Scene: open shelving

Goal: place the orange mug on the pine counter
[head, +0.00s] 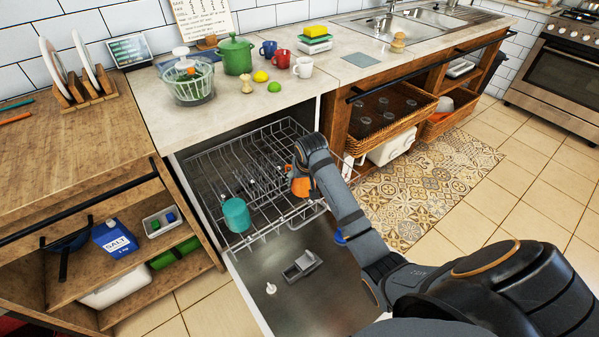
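The orange mug (300,188) shows as a small orange patch at the right side of the pulled-out dishwasher rack (262,236). My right arm reaches in from the lower right, and its wrist covers part of the mug. My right gripper (292,172) is at the mug, pointing down and away; its fingers are mostly hidden, so I cannot tell whether they are closed on it. The wooden counter (60,160), which I take as the pine counter, is at the left, with a plate rack (84,94) at its back. My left gripper is out of view.
A teal cup (236,215) stands in the rack. The open dishwasher door (330,285) lies below. The pale stone counter (150,105) holds a salad spinner (188,82), a green pot (235,55) and several mugs. The wooden counter's front part is bare.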

